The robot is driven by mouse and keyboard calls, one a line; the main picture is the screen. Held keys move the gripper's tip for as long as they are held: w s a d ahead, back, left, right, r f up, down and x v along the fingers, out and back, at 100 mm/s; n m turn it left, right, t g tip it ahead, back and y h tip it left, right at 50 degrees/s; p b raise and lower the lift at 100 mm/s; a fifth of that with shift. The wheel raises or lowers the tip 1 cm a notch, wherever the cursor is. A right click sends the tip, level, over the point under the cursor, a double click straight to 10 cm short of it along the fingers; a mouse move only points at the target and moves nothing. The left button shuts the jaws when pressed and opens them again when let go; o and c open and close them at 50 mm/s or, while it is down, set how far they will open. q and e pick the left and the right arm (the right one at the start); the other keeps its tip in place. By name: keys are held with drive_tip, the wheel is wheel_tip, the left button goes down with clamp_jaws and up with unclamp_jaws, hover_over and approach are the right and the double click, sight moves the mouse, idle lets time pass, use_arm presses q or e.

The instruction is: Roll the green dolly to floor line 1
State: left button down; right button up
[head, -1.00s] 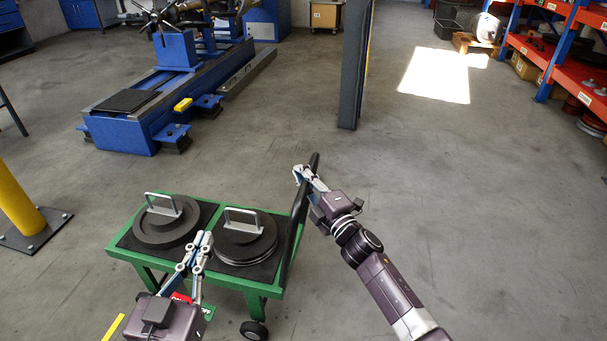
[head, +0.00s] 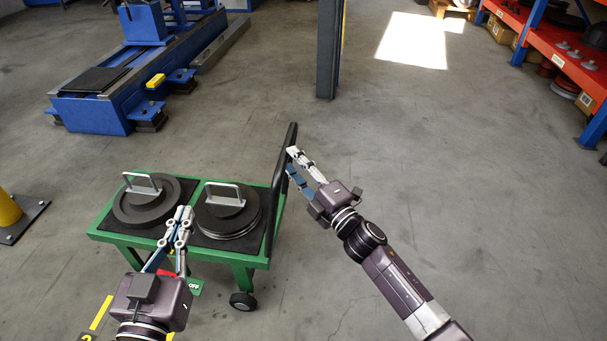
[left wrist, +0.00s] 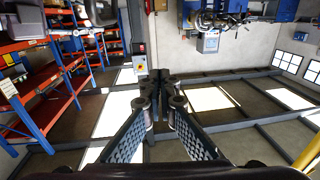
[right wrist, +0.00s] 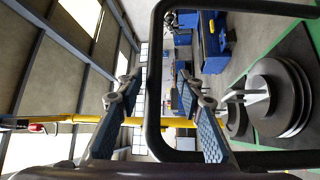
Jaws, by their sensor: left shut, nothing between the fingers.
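The green dolly (head: 102,236) stands on the floor at the lower left of the head view. It carries two dark rotor-like discs (head: 132,208) (head: 222,218) with metal handles. Its black push handle (head: 289,150) rises at its right end. My right gripper (head: 290,161) is open at this handle. In the right wrist view the handle bar (right wrist: 153,70) appears between the spread fingers (right wrist: 157,90); contact is unclear. My left gripper (head: 183,214) is shut and empty over the dolly's near edge. A red and green OFF marking (head: 194,287) shows below it. Floor line 1 is not visible.
A blue machine (head: 95,118) stands at the back left, a dark upright panel (head: 329,50) at the back centre. Red shelving (head: 560,55) is at the right. A yellow post (head: 8,210) is at the left edge. A yellow floor strip (head: 101,312) lies lower left. Right-hand floor is clear.

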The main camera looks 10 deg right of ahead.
drive_tip(key=shift+v, duration=2.3)
